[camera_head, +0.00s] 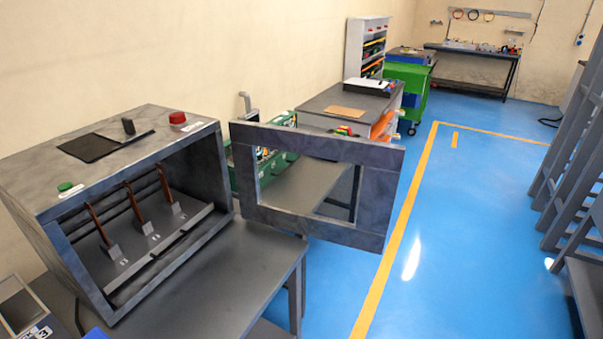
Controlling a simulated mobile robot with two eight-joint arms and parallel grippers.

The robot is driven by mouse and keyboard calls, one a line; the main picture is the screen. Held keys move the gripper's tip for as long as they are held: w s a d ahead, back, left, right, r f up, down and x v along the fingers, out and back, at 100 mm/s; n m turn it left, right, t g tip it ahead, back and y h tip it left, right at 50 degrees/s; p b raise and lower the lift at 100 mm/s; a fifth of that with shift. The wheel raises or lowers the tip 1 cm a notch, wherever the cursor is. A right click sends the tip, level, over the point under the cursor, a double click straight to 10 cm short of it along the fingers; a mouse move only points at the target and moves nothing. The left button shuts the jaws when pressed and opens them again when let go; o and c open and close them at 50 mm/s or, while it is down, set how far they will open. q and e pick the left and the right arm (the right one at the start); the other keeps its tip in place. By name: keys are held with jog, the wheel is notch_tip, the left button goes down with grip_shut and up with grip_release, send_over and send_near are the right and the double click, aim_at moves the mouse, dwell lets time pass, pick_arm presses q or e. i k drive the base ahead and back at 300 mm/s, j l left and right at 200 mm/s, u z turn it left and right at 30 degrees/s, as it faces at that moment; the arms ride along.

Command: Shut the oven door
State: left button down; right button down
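The oven (42,192) is a grey box on a table at the left. It has a green button (66,186) and a red button (178,117) on top. Its front is uncovered, and several copper-coloured bars (135,212) stand in a slotted rack inside. The oven door (322,225) is a grey frame with a window opening. It stands wide open, swung out to the right from the oven's far front edge, and sticks out past the table's edge. Neither of my grippers shows in this view.
The oven stands on a grey table (255,262). Behind the door are a green crate (272,165) and another bench (335,100). A green cart (412,85) stands farther back. Grey racks (570,150) line the right side. The blue floor (470,230) between is clear.

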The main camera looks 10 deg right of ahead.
aim_at(382, 163)
jog(key=i+l+u, duration=0.15)
jog(key=l, duration=0.25)
jog(key=i+l+u, duration=0.1)
jog(key=l, duration=0.3)
jog(key=i+l+u, duration=0.15)
jog(key=l, duration=0.25)
jog(key=i+l+u, duration=0.1)
jog(key=l, duration=0.35)
jog(key=i+l+u, duration=0.15)
jog(key=l, duration=0.3)
jog(key=i+l+u, duration=0.1)
jog(key=l+u, duration=0.15)
jog(key=i+l+u, duration=0.1)
jog(key=l+u, duration=0.15)
jog(key=l, duration=0.15)
jog(key=l+u, duration=0.2)
jog(key=i+l+u, duration=0.15)
jog(key=l+u, duration=0.8)
jog(key=i+l, duration=0.05)
jog(key=l, duration=0.05)
